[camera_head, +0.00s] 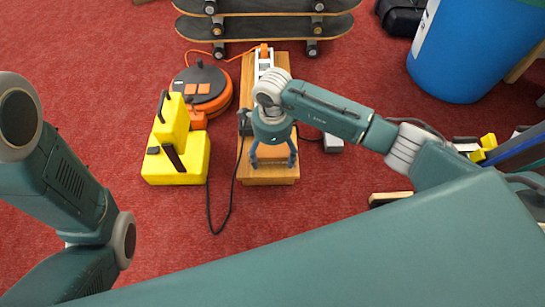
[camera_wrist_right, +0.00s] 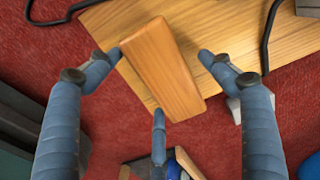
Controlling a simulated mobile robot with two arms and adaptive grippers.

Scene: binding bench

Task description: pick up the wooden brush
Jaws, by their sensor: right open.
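The wooden brush (camera_wrist_right: 165,68) shows in the right wrist view as an orange-brown wooden block, lying tilted on the lighter wooden bench (camera_wrist_right: 235,30). Its bristles are not visible. In the head view the bench top (camera_head: 284,176) is a narrow wooden one, and the brush is largely hidden under my right gripper (camera_head: 272,163). My right gripper (camera_wrist_right: 160,62) is open above the brush, with fingers to its left and right and a third near its lower end. I cannot tell whether any finger touches it. My left arm shows at the left, but its gripper is out of view.
A yellow machine (camera_head: 178,165) stands left of the bench, with an orange and black cable reel (camera_head: 203,88) behind it. A black cable hangs beside the bench. Skateboards (camera_head: 265,27) lie at the back. A blue bin (camera_head: 470,50) stands at right.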

